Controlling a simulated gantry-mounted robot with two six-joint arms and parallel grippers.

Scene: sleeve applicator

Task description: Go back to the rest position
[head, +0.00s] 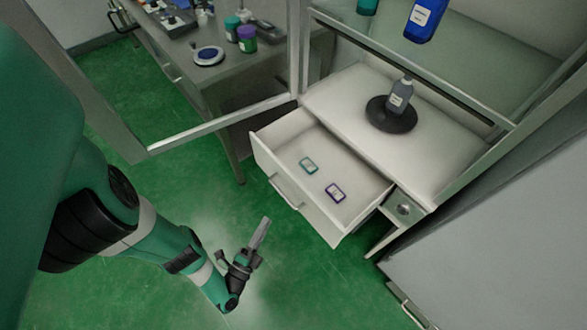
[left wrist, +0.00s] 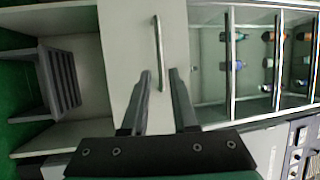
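My left gripper (head: 263,222) hangs over the green floor, in front of and apart from the open drawer (head: 268,140), in the head view. In the left wrist view its two fingers (left wrist: 160,73) stand apart with nothing held between them. A long handle (left wrist: 159,45) on a pale panel lies ahead of the fingertips; whether they touch it I cannot tell, but the gap looks empty. My right gripper is in neither view.
The drawer holds a green-framed label (head: 308,165) and a purple-framed label (head: 335,192). A grey bottle (head: 400,95) stands on a dark round base (head: 378,115) above it. A bench (head: 215,85) with containers stands at the back left. The floor around the gripper is clear.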

